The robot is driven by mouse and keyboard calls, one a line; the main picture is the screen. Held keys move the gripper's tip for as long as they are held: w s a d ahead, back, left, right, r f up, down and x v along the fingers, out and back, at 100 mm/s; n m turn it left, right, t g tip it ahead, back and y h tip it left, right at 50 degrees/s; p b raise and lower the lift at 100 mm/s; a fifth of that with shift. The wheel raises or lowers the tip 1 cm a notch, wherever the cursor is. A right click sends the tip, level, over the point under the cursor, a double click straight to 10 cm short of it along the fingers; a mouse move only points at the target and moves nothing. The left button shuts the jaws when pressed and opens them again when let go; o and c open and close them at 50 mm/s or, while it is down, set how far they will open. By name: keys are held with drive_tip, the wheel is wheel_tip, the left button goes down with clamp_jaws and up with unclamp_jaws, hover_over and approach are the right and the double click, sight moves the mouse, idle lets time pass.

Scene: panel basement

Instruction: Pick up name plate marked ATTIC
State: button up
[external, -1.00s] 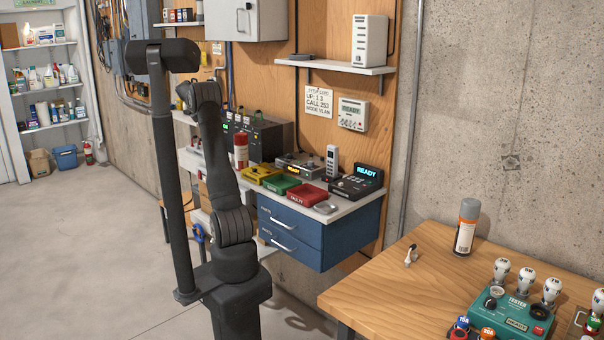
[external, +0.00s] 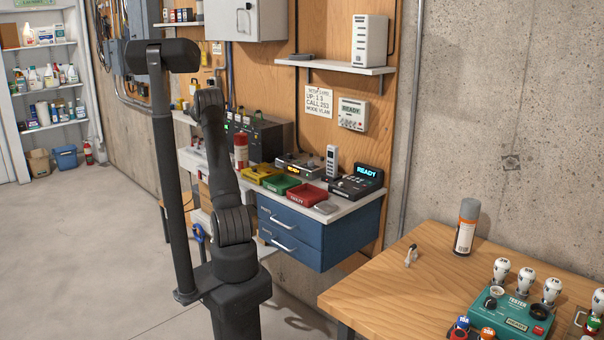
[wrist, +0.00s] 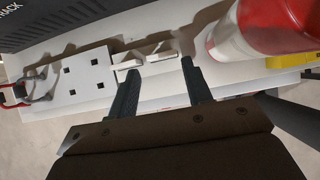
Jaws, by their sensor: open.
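In the wrist view my gripper (wrist: 160,66) is open, its two dark fingers reaching over a white shelf edge. Between and just beyond the fingertips is a small white holder with thin pale plates (wrist: 158,57) lying in or on it. No lettering can be read on them, so I cannot tell which, if any, is the ATTIC name plate. I cannot tell whether a finger touches them. In the external view my arm hides the gripper and this spot on the shelf.
A red-and-white can (wrist: 265,28) stands close right of the fingers. A white panel with square holes (wrist: 88,78) lies to the left, beside a red-handled tool (wrist: 15,95). A black box (wrist: 45,22) is behind. Yellow, green and red trays (external: 306,194) sit farther right on the bench.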

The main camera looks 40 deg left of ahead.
drive_tip(key=x, duration=0.5)
drive_tip(key=shift+d+f, duration=0.1)
drive_tip(key=shift+f, duration=0.05)
drive_tip(key=shift+c, duration=0.4)
drive_tip(key=c, duration=0.5)
